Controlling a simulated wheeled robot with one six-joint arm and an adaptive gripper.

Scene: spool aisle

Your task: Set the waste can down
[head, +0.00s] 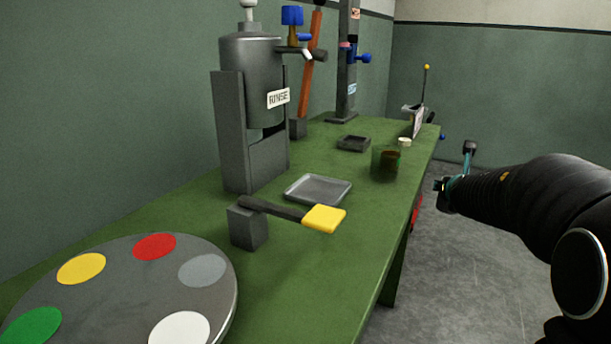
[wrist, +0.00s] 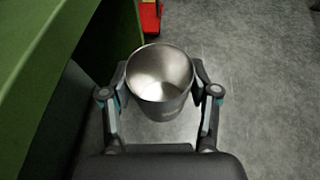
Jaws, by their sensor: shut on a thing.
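The waste can (wrist: 160,98) is a grey metal cylinder with an open top. In the wrist view it sits upright or nearly so between the two fingers of my gripper (wrist: 161,76), which is shut on its sides. Its inside looks bare. It is over the grey floor beside the green bench; I cannot tell whether its base touches the floor. In the head view my gripper (head: 456,184) is at the right of the bench, partly hidden by my arm, and I cannot make out the can there.
A red object (wrist: 151,18) is by the bench's edge. The floor (wrist: 265,90) to the right looks clear.

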